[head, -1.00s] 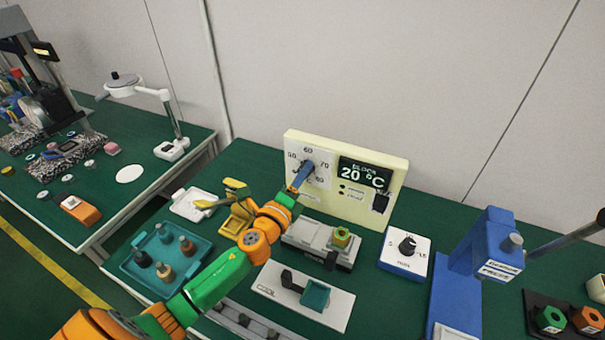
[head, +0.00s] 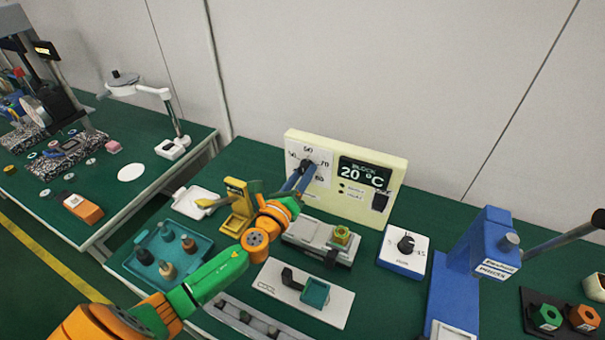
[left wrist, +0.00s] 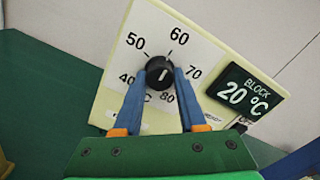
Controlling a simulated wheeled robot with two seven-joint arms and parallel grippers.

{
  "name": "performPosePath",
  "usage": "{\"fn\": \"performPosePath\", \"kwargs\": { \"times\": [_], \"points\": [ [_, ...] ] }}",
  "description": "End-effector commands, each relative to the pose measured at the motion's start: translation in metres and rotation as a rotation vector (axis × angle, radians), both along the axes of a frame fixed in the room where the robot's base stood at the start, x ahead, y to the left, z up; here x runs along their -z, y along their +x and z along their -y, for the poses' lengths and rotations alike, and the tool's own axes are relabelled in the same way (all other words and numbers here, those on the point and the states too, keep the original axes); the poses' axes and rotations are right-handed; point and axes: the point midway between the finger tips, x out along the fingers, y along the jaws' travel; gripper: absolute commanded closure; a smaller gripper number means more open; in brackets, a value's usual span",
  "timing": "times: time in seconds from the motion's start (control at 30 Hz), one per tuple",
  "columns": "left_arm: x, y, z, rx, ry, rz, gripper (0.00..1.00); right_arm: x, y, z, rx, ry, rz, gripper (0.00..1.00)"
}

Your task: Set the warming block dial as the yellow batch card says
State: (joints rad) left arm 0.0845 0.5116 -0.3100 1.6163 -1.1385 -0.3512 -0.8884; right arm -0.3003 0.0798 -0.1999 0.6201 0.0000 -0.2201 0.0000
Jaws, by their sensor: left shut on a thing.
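The warming block (head: 398,172) is a cream panel at the back of the bench, with a white dial face on its left. Its round black knob shows in the left wrist view (left wrist: 158,72), with 40, 50, 60, 70 and 80 printed around it. A short white mark shows on the knob; I cannot tell surely which number it points at. My left gripper (head: 306,170) has its blue fingers on either side of the knob, shut on it. The display (left wrist: 244,92) reads BLOCK 20 °C. I cannot make out a yellow batch card. My right gripper is not in view.
A black switch (head: 380,201) sits on the panel's lower right. In front are a grey fixture (head: 305,238) and a white plate (head: 275,283). A teal tray (head: 195,275) and a yellow stand (head: 238,208) are left; a smaller dial box (head: 402,265) and blue press (head: 490,245) are right.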

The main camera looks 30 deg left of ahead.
Motion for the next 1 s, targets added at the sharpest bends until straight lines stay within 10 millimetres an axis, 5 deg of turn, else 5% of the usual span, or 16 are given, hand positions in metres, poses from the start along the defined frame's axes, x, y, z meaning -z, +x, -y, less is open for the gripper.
{"fn": "performPosePath", "kwargs": {
  "times": [0.47,0.5,0.57,1.0],
  "points": [
    [0.002,0.000,0.001,0.001,0.009,-0.004,1.00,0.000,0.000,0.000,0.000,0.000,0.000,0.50],
    [0.002,0.000,0.001,0.001,0.009,-0.004,0.49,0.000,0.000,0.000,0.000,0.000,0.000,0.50],
    [0.002,0.000,0.000,0.001,0.009,-0.004,0.33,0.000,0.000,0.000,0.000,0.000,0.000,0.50],
    [0.002,-0.015,0.001,0.002,0.009,-0.004,0.30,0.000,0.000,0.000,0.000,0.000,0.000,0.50]
  ]
}}
